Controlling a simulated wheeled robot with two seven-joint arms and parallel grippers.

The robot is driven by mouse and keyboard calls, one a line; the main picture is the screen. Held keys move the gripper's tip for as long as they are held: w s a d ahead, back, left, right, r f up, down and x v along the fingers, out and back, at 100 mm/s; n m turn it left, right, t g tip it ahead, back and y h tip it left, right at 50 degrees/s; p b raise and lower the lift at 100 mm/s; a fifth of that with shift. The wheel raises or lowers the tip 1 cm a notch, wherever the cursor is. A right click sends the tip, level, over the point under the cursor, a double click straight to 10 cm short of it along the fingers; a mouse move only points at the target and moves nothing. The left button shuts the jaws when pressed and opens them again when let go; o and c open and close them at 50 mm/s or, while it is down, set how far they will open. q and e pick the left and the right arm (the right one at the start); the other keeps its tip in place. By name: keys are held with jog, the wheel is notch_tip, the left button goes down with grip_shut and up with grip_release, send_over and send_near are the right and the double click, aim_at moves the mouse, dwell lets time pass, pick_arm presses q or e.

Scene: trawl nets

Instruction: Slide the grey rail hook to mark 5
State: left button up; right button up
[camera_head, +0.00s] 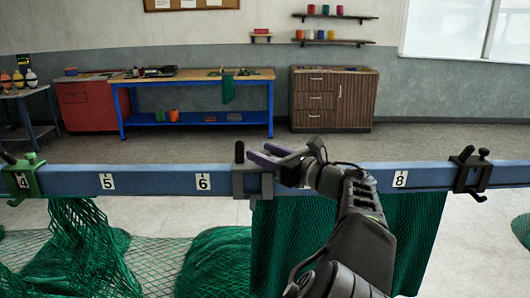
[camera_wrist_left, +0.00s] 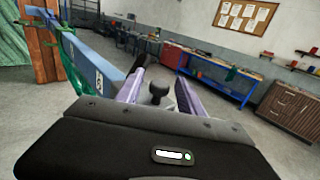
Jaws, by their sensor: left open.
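The grey rail hook (camera_head: 252,182) is clamped around the blue rail (camera_head: 147,181), right of mark 6 (camera_head: 203,181) and well right of mark 5 (camera_head: 107,181). Its dark knob (camera_head: 239,150) stands up above the rail. My left gripper (camera_head: 268,155) is at the hook, just above the rail, its purple fingers pointing left. It is open. In the left wrist view a black knob (camera_wrist_left: 158,90) shows between the two fingers (camera_wrist_left: 162,84), with gaps visible on both sides. My right gripper is not in view.
A green hook (camera_head: 25,178) sits by mark 4 at the left. A black hook (camera_head: 469,173) is right of mark 8 (camera_head: 400,179). Green net (camera_head: 80,250) hangs below the rail. The rail between the grey hook and mark 5 is clear of other hooks.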

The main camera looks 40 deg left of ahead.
pick_arm(q)
jog(key=shift+c, duration=0.3)
grip_shut()
dwell(1.2)
